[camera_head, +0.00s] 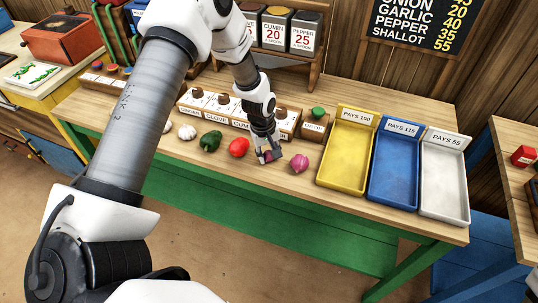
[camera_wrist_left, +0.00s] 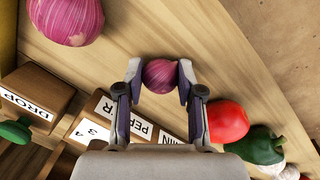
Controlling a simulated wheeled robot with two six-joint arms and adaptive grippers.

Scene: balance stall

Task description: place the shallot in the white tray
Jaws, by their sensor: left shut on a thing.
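The shallot (camera_wrist_left: 160,76) is small, round and purple with pale streaks. My left gripper (camera_head: 268,155) is shut on it, with one finger on each side in the left wrist view. In the head view the gripper reaches down to the counter between the red tomato and the larger purple onion, and its fingers mostly cover the shallot. I cannot tell whether the shallot touches the counter. The white tray (camera_head: 464,207), marked PAYS 55, is empty at the counter's right end. My right gripper is not in view.
The onion (camera_head: 299,163) lies right of the gripper; the tomato (camera_head: 238,147), green pepper (camera_head: 210,141) and garlic (camera_head: 187,132) lie left. The empty yellow (camera_head: 344,160) and blue (camera_head: 393,175) trays stand before the white one. A DROP block (camera_head: 314,128) and labelled blocks stand behind.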

